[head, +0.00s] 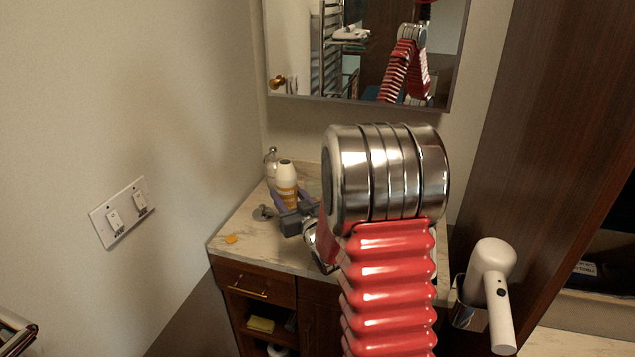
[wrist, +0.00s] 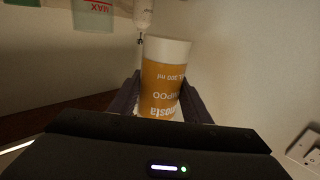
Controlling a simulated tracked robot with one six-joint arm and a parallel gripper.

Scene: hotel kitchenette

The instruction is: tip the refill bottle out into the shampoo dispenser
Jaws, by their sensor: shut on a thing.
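The refill bottle (head: 286,174), white with an orange label, is upright at the back left of the counter. My gripper (head: 290,198) is shut around it. In the wrist view, which looks upside down, the bottle (wrist: 163,78) sits between my fingers (wrist: 160,92) with its lettering inverted. I cannot tell whether its base touches the counter. A clear, greenish container (wrist: 94,18) marked MAX, which may be the shampoo dispenser, is cut off at the top of that view. In the head view my arm hides most of that area.
A pump bottle (head: 271,162) stands behind the refill bottle, near the wall. A small grey piece (head: 262,212) and a yellow piece (head: 231,239) lie on the counter (head: 250,250). A mirror (head: 300,85) hangs above. A hair dryer (head: 491,275) is at the right. The counter's front left is mostly clear.

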